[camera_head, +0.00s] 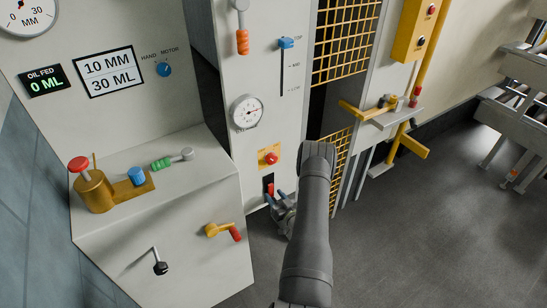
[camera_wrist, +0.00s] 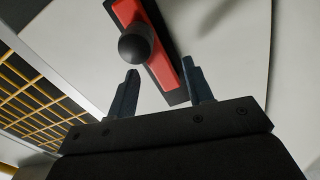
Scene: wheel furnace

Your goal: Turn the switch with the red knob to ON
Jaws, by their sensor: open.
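A small black switch plate (camera_head: 268,178) with a red part (camera_head: 270,188) is low on the grey panel, below a red button (camera_head: 271,158) on a yellow plate. In the wrist view a red strip (camera_wrist: 165,73) lies on a black backing, with a dark round ball (camera_wrist: 135,43) standing out in front of it. No ON or OFF marking is readable there. My gripper (camera_head: 273,201) is just below the switch plate in the head view. In the wrist view my gripper (camera_wrist: 160,68) is open, its fingers on either side of the strip's lower part; contact cannot be told.
A yellow mesh gate (camera_head: 345,45) stands right of the panel, with a yellow-handled fixture (camera_head: 375,112) beyond it. The left console (camera_head: 180,245) has several handles projecting from it. The floor at right (camera_head: 430,230) is clear.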

